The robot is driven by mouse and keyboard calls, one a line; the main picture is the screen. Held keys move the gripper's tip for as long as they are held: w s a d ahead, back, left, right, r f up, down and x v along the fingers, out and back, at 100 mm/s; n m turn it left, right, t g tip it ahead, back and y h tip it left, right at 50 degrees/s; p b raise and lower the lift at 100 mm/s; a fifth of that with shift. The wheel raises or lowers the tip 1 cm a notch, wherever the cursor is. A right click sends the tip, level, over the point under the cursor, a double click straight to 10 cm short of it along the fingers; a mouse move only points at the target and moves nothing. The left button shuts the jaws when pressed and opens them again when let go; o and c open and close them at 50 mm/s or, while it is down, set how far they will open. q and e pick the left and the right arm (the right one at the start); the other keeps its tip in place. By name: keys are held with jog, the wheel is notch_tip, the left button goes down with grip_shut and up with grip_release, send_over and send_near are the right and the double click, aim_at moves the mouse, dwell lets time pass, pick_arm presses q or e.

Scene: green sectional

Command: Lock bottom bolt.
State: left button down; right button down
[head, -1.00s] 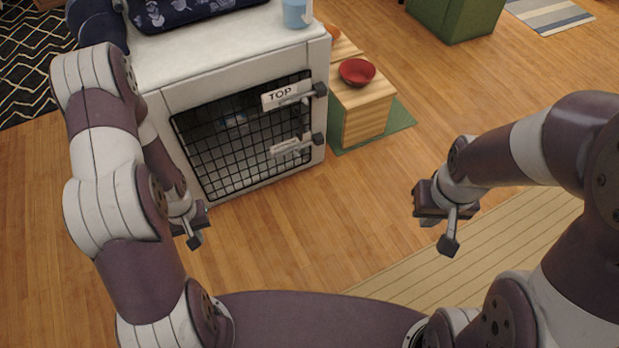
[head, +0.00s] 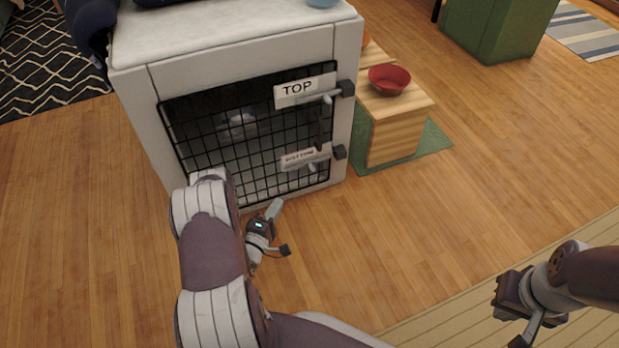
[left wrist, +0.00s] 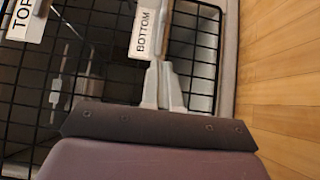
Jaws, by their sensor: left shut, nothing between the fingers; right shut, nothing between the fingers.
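The white crate (head: 245,52) has a black wire door (head: 250,140). The bottom bolt (head: 317,161) is a grey bar beside the BOTTOM label (head: 299,156), near a dark block (head: 340,152) on the right frame. In the left wrist view the BOTTOM label (left wrist: 147,33) shows with part of the bolt beside it. My left gripper (head: 274,208) is low in front of the door, below and left of the bolt. Its fingers (left wrist: 162,84) are shut and empty. My right gripper (head: 508,292) is shut and empty at the lower right, far from the crate.
The top bolt (head: 320,99) with its TOP label (head: 297,88) is above. A wooden bench (head: 395,130) with a red bowl (head: 389,79) stands close right of the crate on a green mat (head: 433,145).

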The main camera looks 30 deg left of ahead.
pick_arm(q)
jog(key=b, duration=0.6)
send_near(309, 168)
jog(key=w+a, duration=0.2)
jog(key=a, duration=0.1)
jog(key=w, duration=0.1)
jog(key=w+d+b, duration=0.2)
jog(key=w, duration=0.1)
jog(key=shift+d+f, duration=0.15)
jog(key=shift+d, duration=0.1)
